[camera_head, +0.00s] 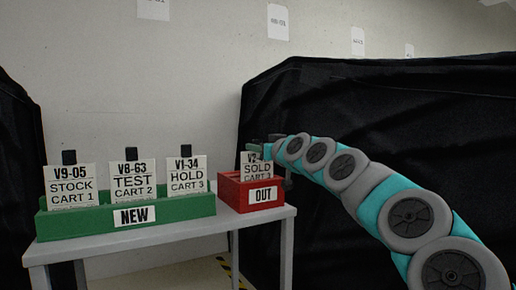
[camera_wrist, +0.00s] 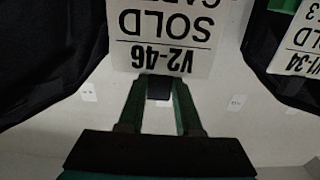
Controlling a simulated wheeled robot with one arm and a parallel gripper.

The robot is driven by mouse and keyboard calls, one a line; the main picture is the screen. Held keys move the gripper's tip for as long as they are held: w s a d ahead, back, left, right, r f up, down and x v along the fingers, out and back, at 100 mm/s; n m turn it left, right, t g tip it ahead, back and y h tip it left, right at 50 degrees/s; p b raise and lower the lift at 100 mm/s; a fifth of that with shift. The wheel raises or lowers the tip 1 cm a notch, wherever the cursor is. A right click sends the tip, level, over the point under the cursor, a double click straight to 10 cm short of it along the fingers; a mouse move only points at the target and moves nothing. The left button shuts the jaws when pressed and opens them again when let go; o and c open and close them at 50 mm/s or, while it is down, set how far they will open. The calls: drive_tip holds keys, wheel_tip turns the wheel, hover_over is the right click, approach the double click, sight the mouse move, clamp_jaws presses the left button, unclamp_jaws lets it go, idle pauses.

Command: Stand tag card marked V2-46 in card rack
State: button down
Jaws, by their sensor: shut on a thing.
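The tag card marked V2-46 SOLD (camera_wrist: 168,30) shows upside down in the wrist view. In the head view the card (camera_head: 254,166) stands about upright at the red card rack labelled OUT (camera_head: 231,194), its lower part hidden behind the front wall. I cannot tell whether it touches the rack's bottom. My gripper (camera_wrist: 160,92) is shut on the card's black tab. In the head view my gripper (camera_head: 268,147) is at the card's top and covers part of its number.
A green rack labelled NEW (camera_head: 180,208) left of the red one holds cards V9-05 (camera_head: 72,186), V8-63 (camera_head: 132,181) and V1-34 (camera_head: 187,175). Both racks stand on a light table (camera_head: 160,238). Black covered carts (camera_head: 400,100) stand at both sides.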

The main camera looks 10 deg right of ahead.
drive_tip(key=c, duration=0.5)
unclamp_jaws()
drive_tip(key=shift+v, duration=3.9)
